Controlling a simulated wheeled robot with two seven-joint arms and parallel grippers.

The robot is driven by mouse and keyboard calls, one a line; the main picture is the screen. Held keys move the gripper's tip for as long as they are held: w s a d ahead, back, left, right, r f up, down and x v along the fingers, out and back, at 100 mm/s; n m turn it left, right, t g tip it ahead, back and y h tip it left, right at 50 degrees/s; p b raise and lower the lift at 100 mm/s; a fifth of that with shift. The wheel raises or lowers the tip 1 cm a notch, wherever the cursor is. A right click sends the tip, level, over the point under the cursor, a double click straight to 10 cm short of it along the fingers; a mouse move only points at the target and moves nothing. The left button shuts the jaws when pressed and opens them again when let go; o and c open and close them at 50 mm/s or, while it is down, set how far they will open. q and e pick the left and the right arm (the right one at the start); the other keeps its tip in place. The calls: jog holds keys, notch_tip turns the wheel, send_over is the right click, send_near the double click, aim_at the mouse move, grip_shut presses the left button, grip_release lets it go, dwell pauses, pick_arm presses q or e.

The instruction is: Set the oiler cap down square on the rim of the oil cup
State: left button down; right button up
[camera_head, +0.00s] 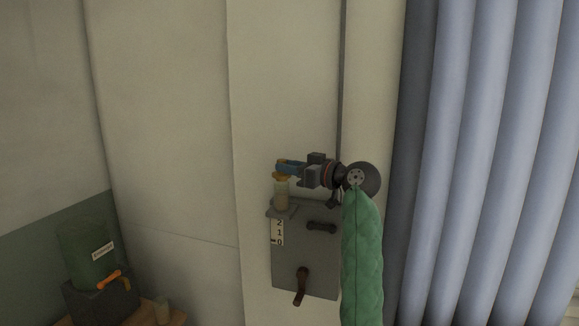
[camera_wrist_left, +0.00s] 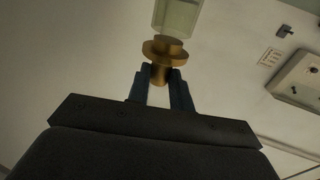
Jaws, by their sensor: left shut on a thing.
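The oiler cap (camera_wrist_left: 166,50) is a brass, flanged piece with a stem, held between the blue fingertips of my left gripper (camera_wrist_left: 160,76). In the head view the cap (camera_head: 279,176) is right at the top of the oil cup (camera_head: 281,194), a small pale glass cup with amber contents. In the wrist view the clear cup (camera_wrist_left: 177,14) is just beyond the cap's wide end. I cannot tell whether cap and rim touch or sit square. My left gripper (camera_head: 284,168) reaches in from the right side at the cup's top. My right gripper is out of view.
The cup stands on a ledge at the upper left of a grey box (camera_head: 288,262) with a number plate (camera_head: 277,232) and a brown lever (camera_head: 301,286). A green container (camera_head: 87,252) stands at lower left. Grey-blue corrugated panelling (camera_head: 490,160) fills the right.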

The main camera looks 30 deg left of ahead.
pick_arm(q)
jog(key=shift+f, duration=0.85)
jog(key=c, duration=1.2)
grip_release()
jog(key=shift+o, duration=0.2)
jog(key=shift+r, duration=0.1)
